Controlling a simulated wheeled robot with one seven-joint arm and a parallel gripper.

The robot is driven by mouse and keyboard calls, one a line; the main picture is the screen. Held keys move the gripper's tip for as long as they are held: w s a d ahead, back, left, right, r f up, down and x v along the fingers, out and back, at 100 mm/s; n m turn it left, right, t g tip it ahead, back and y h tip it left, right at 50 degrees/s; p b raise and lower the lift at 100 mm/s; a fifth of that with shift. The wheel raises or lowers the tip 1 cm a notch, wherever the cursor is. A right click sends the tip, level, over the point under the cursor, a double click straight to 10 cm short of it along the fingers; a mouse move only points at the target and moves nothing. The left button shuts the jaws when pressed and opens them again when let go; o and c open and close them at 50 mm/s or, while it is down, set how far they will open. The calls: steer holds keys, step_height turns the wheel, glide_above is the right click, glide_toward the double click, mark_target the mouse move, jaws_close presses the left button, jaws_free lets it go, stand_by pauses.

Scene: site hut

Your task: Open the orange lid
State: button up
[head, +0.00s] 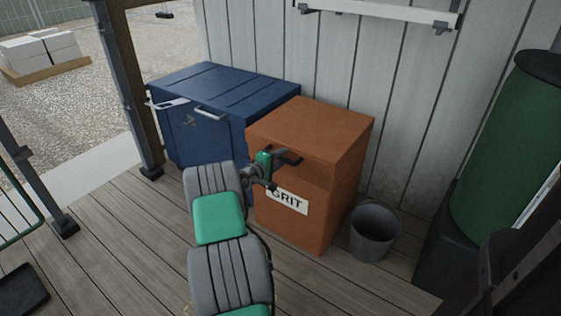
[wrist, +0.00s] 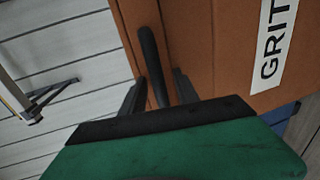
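The orange grit box (head: 325,215) stands against the wall with its orange lid (head: 315,122) down flat. It bears a white GRIT label (head: 287,199), which also shows sideways in the wrist view (wrist: 270,45). A dark bar handle (head: 289,156) sits on the front near the lid's edge. In the wrist view the handle (wrist: 150,60) runs between the two dark fingers of my gripper (wrist: 157,83). The fingers are apart, with gaps visible on both sides of the bar. In the head view my gripper's green body covers the handle's left part.
A blue chest (head: 210,95) with pale handles stands close on the left. A grey bucket (head: 373,232) is at the box's right front corner, and a green barrel (head: 510,150) stands farther right. A pale wall rail (head: 385,11) is above. Decking (head: 130,240) at front left is clear.

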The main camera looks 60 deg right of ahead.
steer(key=shift+c, duration=0.6)
jaws_close()
stand_by(0.8)
